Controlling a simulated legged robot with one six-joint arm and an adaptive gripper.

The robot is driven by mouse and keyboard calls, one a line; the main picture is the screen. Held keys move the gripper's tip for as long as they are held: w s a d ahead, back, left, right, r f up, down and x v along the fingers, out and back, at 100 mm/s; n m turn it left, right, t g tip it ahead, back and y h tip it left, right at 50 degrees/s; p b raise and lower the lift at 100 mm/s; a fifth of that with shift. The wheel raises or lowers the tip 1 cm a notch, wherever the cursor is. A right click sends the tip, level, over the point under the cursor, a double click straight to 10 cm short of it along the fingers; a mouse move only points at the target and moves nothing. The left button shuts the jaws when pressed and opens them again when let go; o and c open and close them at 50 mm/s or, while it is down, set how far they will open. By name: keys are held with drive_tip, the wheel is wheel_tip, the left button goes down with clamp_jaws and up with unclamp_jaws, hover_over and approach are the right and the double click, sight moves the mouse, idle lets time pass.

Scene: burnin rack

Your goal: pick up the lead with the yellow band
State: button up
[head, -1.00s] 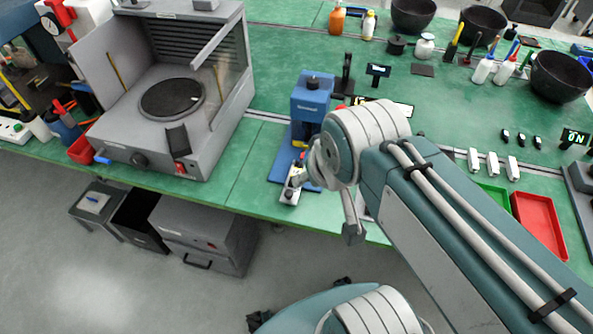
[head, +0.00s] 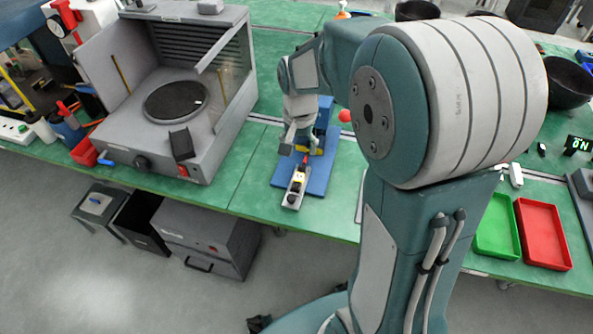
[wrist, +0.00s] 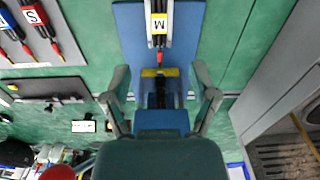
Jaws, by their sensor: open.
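In the wrist view a dark lead with a red tip and a pale yellowish band marked M (wrist: 159,26) lies in a light holder on a blue base, just beyond my fingertips. In the head view this lead (head: 298,178) shows at the front of the blue base. My gripper (wrist: 161,72) is open, with one finger on each side of a yellow block (wrist: 160,73) on the blue fixture. Nothing is held. In the head view my gripper (head: 301,146) hangs above the blue fixture, partly hidden by its own wrist.
More leads, one marked S (wrist: 32,17), lie on a grey plate at the wrist view's upper left. A grey cabinet with a round plate (head: 174,101) stands left of the fixture. A green tray (head: 496,229) and a red tray (head: 543,234) are at right.

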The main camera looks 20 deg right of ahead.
sight(299, 175)
drive_tip(key=f, duration=0.8)
drive_tip(key=w+f, duration=0.1)
drive_tip(key=f, duration=0.3)
drive_tip(key=shift+d+f, duration=0.15)
drive_tip(key=shift+d, duration=0.15)
clamp_jaws()
